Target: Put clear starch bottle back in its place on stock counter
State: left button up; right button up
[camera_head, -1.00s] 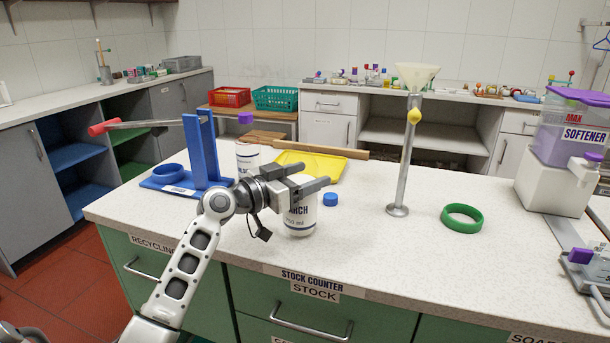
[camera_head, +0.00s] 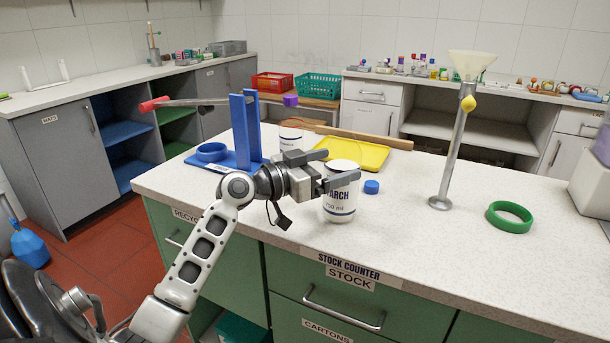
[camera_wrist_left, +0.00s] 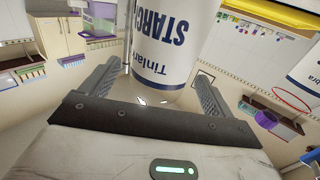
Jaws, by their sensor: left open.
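A white bottle (camera_head: 341,205) labelled as starch, 750 ml, stands upright on the stock counter (camera_head: 420,245), near its front edge. My left gripper (camera_head: 337,169) is open at its upper part. One finger crosses in front of the bottle, the other is at its far side. In the left wrist view the starch bottle (camera_wrist_left: 168,45) appears between the two spread fingers; contact cannot be told. A second white bottle (camera_head: 290,137) stands farther back, partly hidden by the gripper. My right gripper is not in view.
A blue cap (camera_head: 371,187) lies right of the starch bottle. Behind are a yellow tray (camera_head: 365,153) and a blue stand (camera_head: 240,130). A metal funnel stand (camera_head: 450,150) and a green ring (camera_head: 510,217) are to the right. The counter between is clear.

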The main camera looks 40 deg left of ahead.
aim_at(327, 167)
pick_arm(q)
jog(key=b+v, duration=0.1)
jog(key=v, duration=0.5)
jog(key=shift+s+a+f, duration=0.1)
jog(key=shift+s, duration=0.2)
jog(key=shift+s+a+b, duration=0.2)
jog(key=shift+s+b, duration=0.1)
jog(key=shift+s, duration=0.25)
jog(key=shift+s, duration=0.1)
